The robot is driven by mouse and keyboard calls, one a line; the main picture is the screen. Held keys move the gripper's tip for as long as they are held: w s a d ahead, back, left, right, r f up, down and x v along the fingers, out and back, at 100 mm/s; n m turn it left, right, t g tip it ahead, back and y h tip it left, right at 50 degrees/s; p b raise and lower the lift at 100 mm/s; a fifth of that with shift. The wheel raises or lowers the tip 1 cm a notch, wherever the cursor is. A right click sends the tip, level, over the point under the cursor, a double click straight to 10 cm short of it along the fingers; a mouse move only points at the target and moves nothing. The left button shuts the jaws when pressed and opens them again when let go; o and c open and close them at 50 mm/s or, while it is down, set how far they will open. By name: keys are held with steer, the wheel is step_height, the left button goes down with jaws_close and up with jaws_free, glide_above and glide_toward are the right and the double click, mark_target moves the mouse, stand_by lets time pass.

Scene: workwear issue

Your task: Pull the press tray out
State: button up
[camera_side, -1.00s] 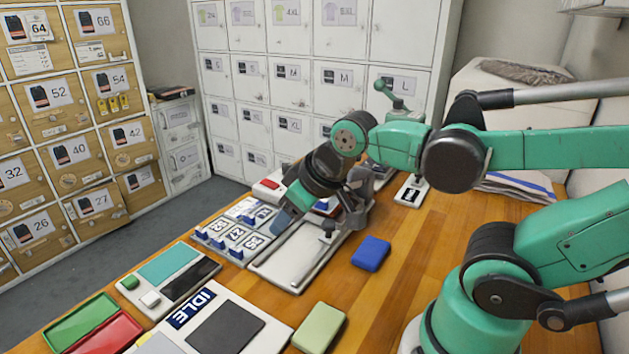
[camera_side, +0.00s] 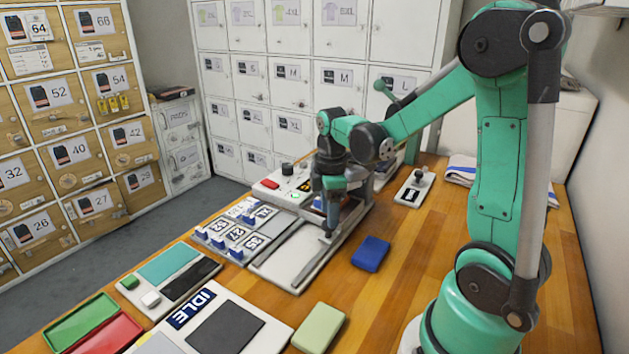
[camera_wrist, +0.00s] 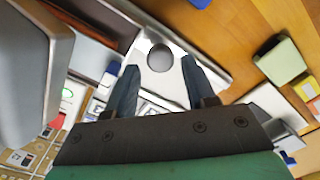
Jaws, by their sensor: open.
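The press tray (camera_side: 285,262) is a pale flat tray on the wooden table, in front of the press. A small knob or handle stands at its right edge; it shows in the wrist view as a round grey knob (camera_wrist: 160,57) on the white tray surface (camera_wrist: 186,44). My gripper (camera_side: 331,214) points down over the tray's right part, close to the knob. In the wrist view my gripper (camera_wrist: 160,68) is open, with one finger on each side of the knob in the picture. I cannot tell whether the fingertips touch it.
A blue block (camera_side: 371,253) lies right of the tray. A panel with numbered tiles and blue levers (camera_side: 232,235) sits close at its left. A pale green block (camera_side: 318,328) and an IDLE panel (camera_side: 253,312) are nearer. Bare table lies right of the blue block.

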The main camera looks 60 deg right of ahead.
steer(key=shift+f, duration=1.1)
jaws_close()
stand_by(0.7)
